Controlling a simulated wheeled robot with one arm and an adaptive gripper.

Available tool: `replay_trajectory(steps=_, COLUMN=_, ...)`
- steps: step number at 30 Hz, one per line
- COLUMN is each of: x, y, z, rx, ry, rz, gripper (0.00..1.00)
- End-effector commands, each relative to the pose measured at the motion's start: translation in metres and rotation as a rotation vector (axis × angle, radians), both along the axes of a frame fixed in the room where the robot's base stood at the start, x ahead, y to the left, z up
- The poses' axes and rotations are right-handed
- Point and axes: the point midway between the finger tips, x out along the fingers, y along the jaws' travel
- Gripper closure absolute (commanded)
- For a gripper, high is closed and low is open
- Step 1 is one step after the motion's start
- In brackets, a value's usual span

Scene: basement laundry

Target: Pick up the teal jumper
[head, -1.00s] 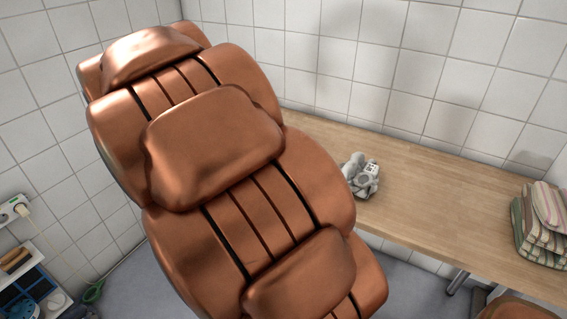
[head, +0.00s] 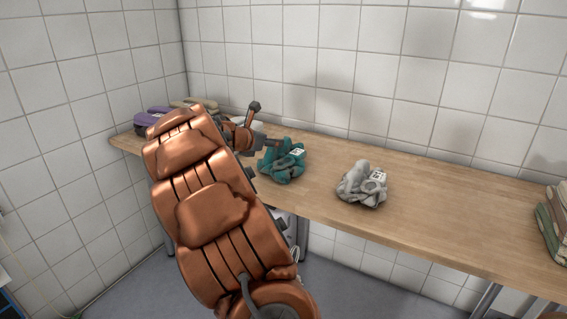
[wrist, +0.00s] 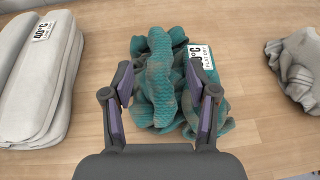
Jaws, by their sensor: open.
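The teal jumper (head: 282,160) lies crumpled on the wooden table, with a white label on its right side. In the wrist view the teal jumper (wrist: 162,80) sits straight ahead, partly between the two fingers. My gripper (wrist: 163,90) is open and empty, one finger to each side of the jumper. In the head view my gripper (head: 270,143) is small, just left of and above the jumper, partly hidden by my arm. I cannot tell whether the fingers touch the cloth.
A crumpled grey garment (head: 362,186) with a label lies right of the jumper. A folded light grey item (wrist: 38,78) labelled 40°C lies to its left. Purple cloth (head: 148,120) is at the far left end of the table (head: 450,205). Striped folded cloth (head: 552,225) stands at the right.

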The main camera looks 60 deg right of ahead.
Motion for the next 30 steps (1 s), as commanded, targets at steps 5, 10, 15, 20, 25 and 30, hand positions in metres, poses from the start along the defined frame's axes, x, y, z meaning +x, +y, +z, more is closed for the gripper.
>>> replay_trajectory(steps=5, x=0.0, y=-0.01, z=-0.007, rx=0.001, ry=0.0, rz=-0.001, gripper=0.42)
replay_trajectory(steps=10, x=-0.001, y=-0.026, z=-0.022, rx=0.004, ry=0.001, rz=-0.002, gripper=0.42)
replay_trajectory(steps=15, x=-0.001, y=-0.046, z=-0.028, rx=0.002, ry=-0.001, rz=0.0, gripper=0.42)
replay_trajectory(steps=20, x=-0.001, y=-0.051, z=-0.028, rx=0.001, ry=-0.002, rz=-0.001, gripper=0.42)
replay_trajectory(steps=25, x=-0.001, y=-0.051, z=-0.028, rx=0.001, ry=-0.002, rz=-0.001, gripper=0.47)
replay_trajectory(steps=30, x=-0.001, y=-0.051, z=-0.028, rx=0.002, ry=-0.002, rz=-0.002, gripper=0.65)
